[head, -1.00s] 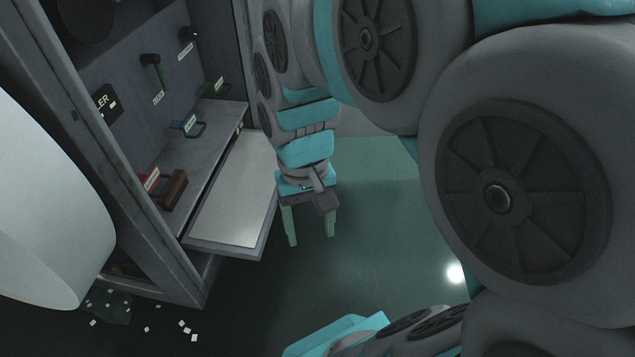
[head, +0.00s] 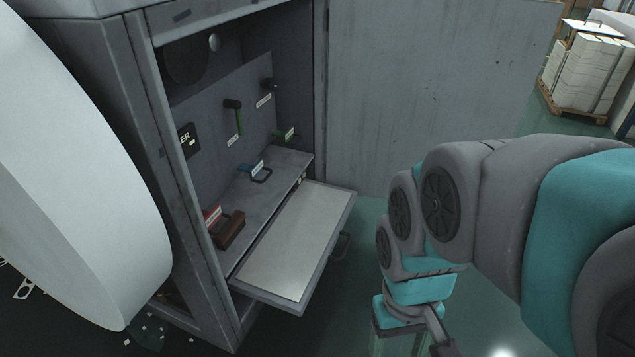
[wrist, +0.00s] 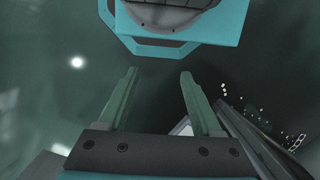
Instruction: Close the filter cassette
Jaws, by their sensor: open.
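The filter cassette (head: 293,240) is a flat grey tray with a pale top, slid out of the grey cabinet like a drawer. A dark handle (head: 342,246) sits on its outer edge. My gripper (head: 397,352) is at the bottom of the head view, to the right of the cassette and apart from it; its fingertips are cut off there. In the wrist view my gripper (wrist: 158,72) has its two green fingers spread, with nothing between them. A pale strip beside the right finger may be the cassette; I cannot tell.
The cabinet (head: 190,200) stands open, its door (head: 430,90) swung out behind. Inside are a blue handle (head: 258,170), a red-brown handle (head: 229,229) and green levers. A large white roll (head: 75,170) blocks the left. Paper scraps lie on the floor.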

